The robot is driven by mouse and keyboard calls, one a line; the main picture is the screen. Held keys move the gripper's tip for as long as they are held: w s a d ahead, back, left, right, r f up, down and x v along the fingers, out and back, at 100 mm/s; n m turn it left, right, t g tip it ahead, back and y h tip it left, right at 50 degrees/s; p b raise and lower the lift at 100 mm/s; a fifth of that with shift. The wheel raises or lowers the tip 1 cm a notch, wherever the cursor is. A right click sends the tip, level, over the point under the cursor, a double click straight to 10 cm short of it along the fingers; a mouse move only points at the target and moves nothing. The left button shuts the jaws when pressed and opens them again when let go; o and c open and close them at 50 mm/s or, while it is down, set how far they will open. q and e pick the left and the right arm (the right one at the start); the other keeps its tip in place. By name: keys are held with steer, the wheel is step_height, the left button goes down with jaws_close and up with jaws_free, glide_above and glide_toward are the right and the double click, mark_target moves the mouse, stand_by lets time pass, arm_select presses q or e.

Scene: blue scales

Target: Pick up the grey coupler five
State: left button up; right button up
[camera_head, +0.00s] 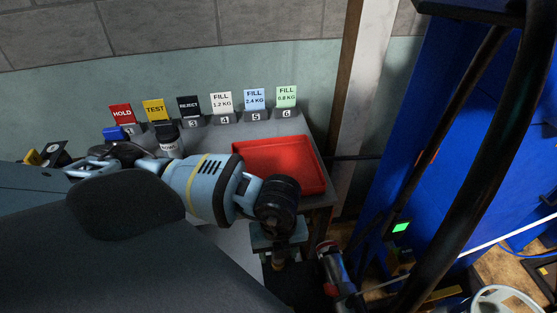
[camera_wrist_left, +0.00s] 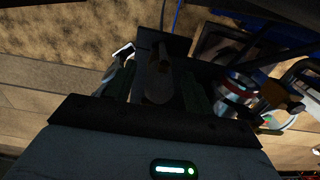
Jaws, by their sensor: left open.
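My left gripper (camera_wrist_left: 158,82) is open in the left wrist view, with its two fingers to either side of a dark, narrow thing. A rounded grey part (camera_wrist_left: 158,92) shows between the fingers; it is too dark to tell whether it is the grey coupler five or whether the fingers touch it. In the head view my left arm reaches down past the table's right front corner, and the fingers are not clear there. No coupler marked five can be made out. My right gripper is not in view.
A red tray (camera_head: 312,187) lies on the grey table. Numbered cards, including a blue FILL card (camera_head: 255,100), stand at the back. A red, blue and silver cylinder (camera_head: 331,262) is right of my gripper; it also shows in the left wrist view (camera_wrist_left: 238,88). A blue structure (camera_head: 475,150) stands right.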

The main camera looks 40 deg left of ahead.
arm_select(q)
steer(key=shift+f, duration=0.8)
steer(key=shift+c, duration=0.2)
steer(key=c, duration=1.1)
steer(key=shift+o, duration=0.2)
steer(key=shift+r, duration=0.1)
